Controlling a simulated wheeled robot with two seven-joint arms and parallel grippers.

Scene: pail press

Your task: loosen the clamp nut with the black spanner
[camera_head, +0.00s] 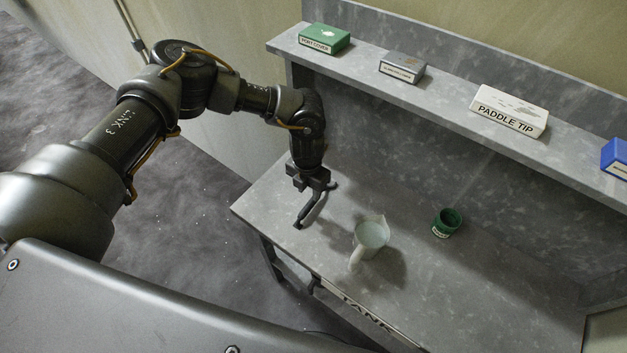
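My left gripper (313,190) hangs over the left end of the grey bench. A slim dark bar (311,209) slants down and left from it, ending low over the bench top. I cannot tell whether this bar is the black spanner or part of the gripper's fingers, nor whether its lower end touches the bench. No other spanner shows. I cannot make out a clamp or its nut in this view. My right gripper is not in view.
On the grey bench (440,285) stand a pale jug (368,238), right of the gripper, and a small green pot (446,223). The shelf (447,95) above bears green (325,39), grey (402,66), white "PADDLE TIP" (509,110) and blue (616,158) boxes.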

